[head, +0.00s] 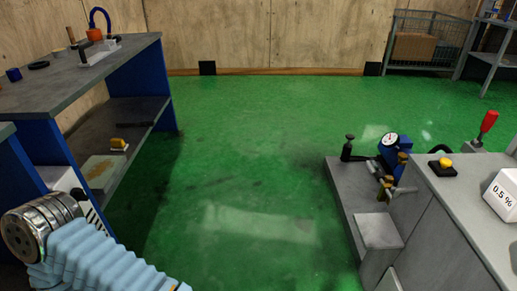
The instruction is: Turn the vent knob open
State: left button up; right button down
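I cannot tell for sure which part is the vent knob. In the head view, a blue unit with a round white-faced gauge (390,139) stands right of centre. Brass-coloured fittings (387,184) and a silver bar-like handle (403,190) sit just in front of it. A black upright fitting with a round top (349,148) stands to its left on a grey ledge (346,205). These parts are small, and whether any is open or closed cannot be read. Neither of my grippers is in view.
A shelved bench (80,75) stands left. Green floor (245,150) between is clear.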

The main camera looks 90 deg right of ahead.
aim_at(402, 156)
jog(key=z, duration=3.05)
jog(key=i+j+z, duration=0.1)
jog(key=i+z, duration=0.2)
jog(key=z, duration=0.15)
jog(key=i+j+z, duration=0.2)
jog(key=z, duration=0.2)
jog(key=i+j+z, duration=0.25)
jog(key=z, duration=0.2)
jog(key=i+j+u, duration=0.9)
jog(key=j, duration=0.15)
jog(key=i+j+u, duration=0.3)
jog(key=i+u, duration=0.2)
jog(key=i+z, duration=0.3)
jog(key=z, duration=0.15)
jog(key=i+j+z, duration=0.15)
jog(key=i+z, duration=0.25)
jog(key=z, duration=0.45)
jog(key=i+z, duration=0.1)
jog(key=z, duration=0.3)
jog(key=i+z, duration=0.1)
jog(key=z, duration=0.8)
jog(key=i+z, duration=0.1)
jog(key=z, duration=0.3)
jog(key=i+j+z, duration=0.1)
jog(key=z, duration=0.35)
jog(key=i+j+z, duration=0.2)
jog(key=z, duration=0.2)
jog(key=i+j, duration=0.05)
jog(key=i, duration=0.05)
